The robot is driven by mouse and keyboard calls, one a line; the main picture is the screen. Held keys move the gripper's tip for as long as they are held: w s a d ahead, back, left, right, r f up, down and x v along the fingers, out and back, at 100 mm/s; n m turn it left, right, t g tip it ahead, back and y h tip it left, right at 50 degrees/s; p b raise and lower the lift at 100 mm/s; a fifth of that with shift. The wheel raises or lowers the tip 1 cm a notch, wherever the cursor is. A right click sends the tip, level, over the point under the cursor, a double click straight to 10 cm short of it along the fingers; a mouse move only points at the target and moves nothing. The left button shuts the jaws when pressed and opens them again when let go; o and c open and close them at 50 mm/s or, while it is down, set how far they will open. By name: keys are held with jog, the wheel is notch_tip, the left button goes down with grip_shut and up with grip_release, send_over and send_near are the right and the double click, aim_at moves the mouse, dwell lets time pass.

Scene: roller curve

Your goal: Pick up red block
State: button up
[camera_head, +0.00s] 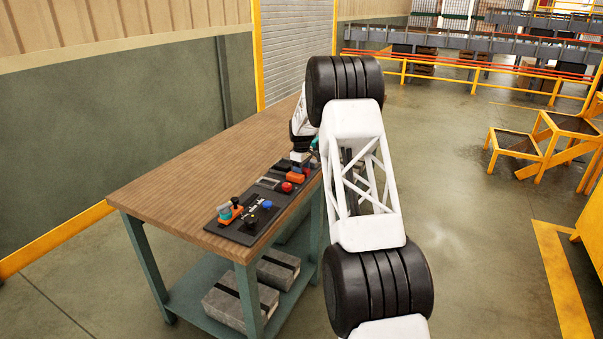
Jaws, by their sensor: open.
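A small orange-red block (296,177) sits at the far end of a black board (232,230) on the wooden table (180,165). A round red piece (286,187) sits just in front of it on the board. My gripper (300,165) is at the far end of the board, right above or beside the orange-red block. It is open; its fingers are small and partly hidden, and I cannot tell whether they touch the block. My arm hides the area to the right of it.
Toward the near end of the board are a blue round piece (267,205), a teal and orange piece (229,212) and black knobs. The table's left part is bare. Grey boxes (240,300) lie on the lower shelf. A wall (110,130) stands behind.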

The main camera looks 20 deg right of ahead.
jog(key=c, duration=0.7)
jog(key=shift+r, duration=0.15)
jog(key=shift+r, duration=1.55)
jog(key=shift+s+r, duration=0.15)
jog(key=s+a+r, duration=0.1)
jog(key=s+a, duration=0.2)
jog(key=s, duration=1.2)
jog(key=shift+s+r, duration=0.2)
jog(key=shift+r, duration=0.1)
